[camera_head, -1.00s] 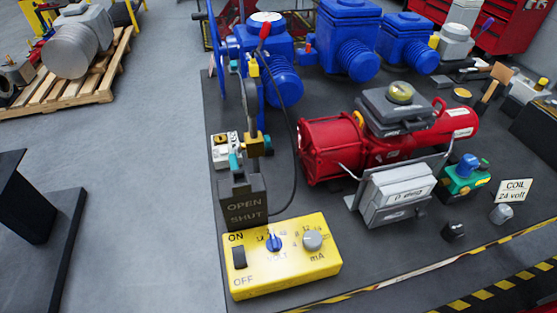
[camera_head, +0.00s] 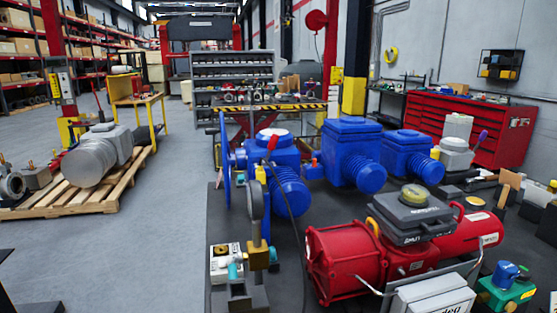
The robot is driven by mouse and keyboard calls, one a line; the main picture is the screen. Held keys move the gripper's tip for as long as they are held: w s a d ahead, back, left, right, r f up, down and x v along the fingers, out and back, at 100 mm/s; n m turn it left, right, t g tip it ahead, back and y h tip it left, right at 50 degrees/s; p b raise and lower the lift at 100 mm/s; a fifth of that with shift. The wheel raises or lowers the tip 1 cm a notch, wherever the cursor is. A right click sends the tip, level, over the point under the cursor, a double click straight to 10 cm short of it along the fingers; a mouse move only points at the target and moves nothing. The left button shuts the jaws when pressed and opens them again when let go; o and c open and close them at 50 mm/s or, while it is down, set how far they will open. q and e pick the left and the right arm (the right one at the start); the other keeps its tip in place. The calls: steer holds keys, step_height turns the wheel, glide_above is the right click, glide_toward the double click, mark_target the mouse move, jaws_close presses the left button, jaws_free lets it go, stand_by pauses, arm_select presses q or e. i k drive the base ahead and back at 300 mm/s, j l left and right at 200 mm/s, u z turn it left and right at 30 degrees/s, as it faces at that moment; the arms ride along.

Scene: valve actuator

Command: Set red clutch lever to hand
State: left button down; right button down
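A small red lever handle (camera_head: 272,143) shows at the near side of a blue valve actuator (camera_head: 270,165), left of centre; it looks like the clutch lever. It is tilted, and a thin dark curved line runs down from near it. I cannot read any hand or auto marking beside it. A blue handwheel (camera_head: 225,162), seen nearly edge-on, is at the actuator's left. Neither of my grippers is in view.
A red actuator (camera_head: 345,255) and a grey gauge post (camera_head: 256,225) stand in front on the dark table. More blue actuators (camera_head: 352,150) stand behind. A pallet (camera_head: 85,200) with a grey motor is at left. Grey floor (camera_head: 160,245) is clear between pallet and table.

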mark_target(274, 140)
steer(key=j+z, duration=0.1)
steer(key=z, duration=0.3)
steer(key=j+z, duration=0.15)
steer(key=z, duration=0.2)
steer(key=j+z, duration=0.1)
steer(key=z, duration=0.3)
steer(key=j+z, duration=0.15)
steer(key=z, duration=0.2)
steer(key=k+j+z, duration=0.15)
steer(key=j, duration=0.25)
steer(key=j+z, duration=0.1)
steer(key=j, duration=0.3)
steer(key=k+j+z, duration=0.15)
steer(key=j, duration=0.25)
steer(key=k+j+z, duration=0.15)
steer(key=j, duration=0.2)
steer(key=k+j+z, duration=0.15)
steer(key=j, duration=0.25)
steer(key=k+j+z, duration=0.1)
steer(key=j, duration=0.2)
steer(key=k, duration=0.05)
